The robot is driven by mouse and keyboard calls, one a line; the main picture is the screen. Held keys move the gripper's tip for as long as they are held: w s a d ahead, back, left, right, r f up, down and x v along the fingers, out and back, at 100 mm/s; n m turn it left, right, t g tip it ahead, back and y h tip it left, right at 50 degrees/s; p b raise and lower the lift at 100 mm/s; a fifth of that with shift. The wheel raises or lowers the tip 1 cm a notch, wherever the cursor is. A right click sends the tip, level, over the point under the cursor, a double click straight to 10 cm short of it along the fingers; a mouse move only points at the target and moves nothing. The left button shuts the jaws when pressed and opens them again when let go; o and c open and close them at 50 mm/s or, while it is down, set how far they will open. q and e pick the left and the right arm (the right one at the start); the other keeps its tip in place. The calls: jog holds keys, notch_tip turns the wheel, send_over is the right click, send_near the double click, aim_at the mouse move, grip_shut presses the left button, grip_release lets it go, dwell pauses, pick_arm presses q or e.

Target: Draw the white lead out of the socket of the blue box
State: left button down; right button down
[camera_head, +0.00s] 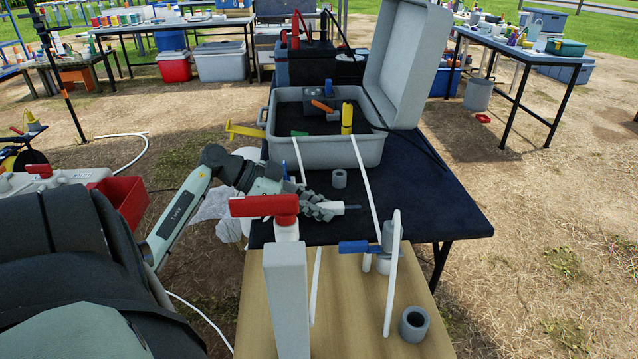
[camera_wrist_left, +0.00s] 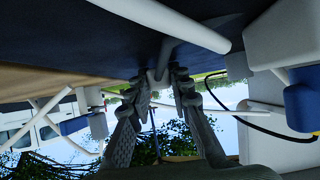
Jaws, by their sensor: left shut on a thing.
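My left gripper (camera_head: 322,207) reaches in from the left over the dark table. It is shut on a short white piece with a thin grey tip, which looks like the end of the white lead (camera_head: 331,205). In the left wrist view the fingers (camera_wrist_left: 163,84) close around a grey piece (camera_wrist_left: 163,62). The blue box (camera_head: 318,99), a small blue-grey block with an orange lever, sits in the open grey case behind the gripper. Its socket cannot be made out. The held tip appears apart from the box. My right gripper is out of view.
A red-handled tap (camera_head: 264,205) on a white post stands in front of my gripper. A blue-handled valve (camera_head: 362,247) and white tubes stand to its right. A grey ring (camera_head: 340,178) lies just behind. The grey case (camera_head: 335,151) has its lid raised. The table's right side is clear.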

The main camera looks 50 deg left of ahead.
pick_arm(q)
jog(key=shift+s+f, duration=0.15)
jog(key=shift+f, duration=0.35)
jog(key=c, duration=1.3)
grip_release()
jog(key=shift+d+f, duration=0.1)
jog(key=v, duration=0.8)
jog(key=r+v, duration=0.1)
jog(key=v, duration=0.3)
